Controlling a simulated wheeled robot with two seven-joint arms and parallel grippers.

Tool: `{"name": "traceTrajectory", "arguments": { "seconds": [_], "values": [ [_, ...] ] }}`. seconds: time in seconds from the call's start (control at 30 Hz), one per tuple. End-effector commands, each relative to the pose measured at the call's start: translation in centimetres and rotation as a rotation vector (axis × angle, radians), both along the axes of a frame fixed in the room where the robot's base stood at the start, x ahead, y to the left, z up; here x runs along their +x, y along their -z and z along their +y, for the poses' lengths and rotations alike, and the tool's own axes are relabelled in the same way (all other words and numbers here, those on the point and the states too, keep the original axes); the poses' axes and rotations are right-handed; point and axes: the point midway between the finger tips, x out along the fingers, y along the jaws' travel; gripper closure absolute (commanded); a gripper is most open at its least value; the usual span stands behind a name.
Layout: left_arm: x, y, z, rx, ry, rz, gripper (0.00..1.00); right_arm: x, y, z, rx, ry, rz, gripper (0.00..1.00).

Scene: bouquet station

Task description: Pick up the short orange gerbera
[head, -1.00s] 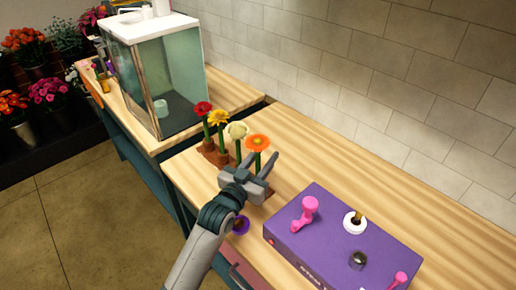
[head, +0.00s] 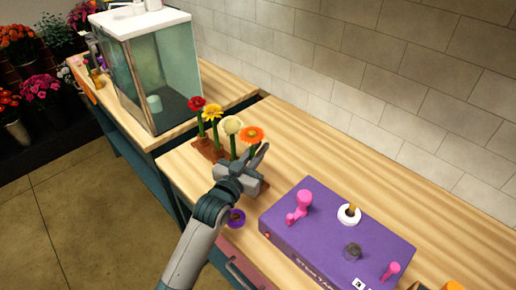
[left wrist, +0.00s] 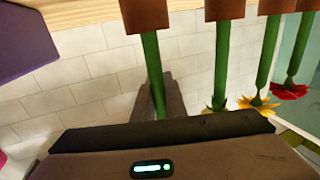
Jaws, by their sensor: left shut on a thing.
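The orange gerbera (head: 252,134) stands upright at the near end of a row of flowers in brown holders. My left gripper (head: 258,156) is at its stem, just below the bloom, and is shut on it. In the left wrist view, which is upside down, its green stem (left wrist: 151,65) runs from a brown holder (left wrist: 146,14) down between my fingers (left wrist: 158,97). Its bloom is hidden there behind the gripper body. The stem's foot still looks seated in its holder. My right gripper is not in view.
A cream flower (head: 233,125), a yellow one (head: 212,112) and a red one (head: 197,104) stand close beside it. A purple box (head: 325,237) with pink knobs is to the right. A glass tank (head: 155,75) stands behind on the left. The wooden counter (head: 320,150) is clear towards the wall.

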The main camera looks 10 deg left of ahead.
Motion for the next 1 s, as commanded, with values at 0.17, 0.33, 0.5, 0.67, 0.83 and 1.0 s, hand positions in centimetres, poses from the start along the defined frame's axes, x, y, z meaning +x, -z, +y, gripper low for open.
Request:
{"name": "traceTrajectory", "arguments": {
  "seconds": [0.17,0.33,0.5,0.67,0.83,1.0],
  "values": [
    [0.0,-2.0,0.0,0.000,0.000,0.000,1.00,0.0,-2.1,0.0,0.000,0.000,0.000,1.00],
    [0.0,-4.1,0.0,0.000,0.000,0.000,1.00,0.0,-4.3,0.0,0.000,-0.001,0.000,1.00],
    [-1.0,-6.0,-3.1,-0.005,0.001,0.002,1.00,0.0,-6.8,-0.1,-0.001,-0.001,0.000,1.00],
    [-1.9,-7.8,-6.1,-0.005,0.002,0.002,1.00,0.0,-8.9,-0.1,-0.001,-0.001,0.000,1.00],
    [-2.7,-9.3,-8.7,-0.004,0.001,0.001,1.00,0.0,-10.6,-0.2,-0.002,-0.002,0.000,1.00],
    [-3.2,-10.1,-10.5,-0.003,0.001,0.001,1.00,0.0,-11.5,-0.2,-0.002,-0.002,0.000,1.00]
  ]
}}
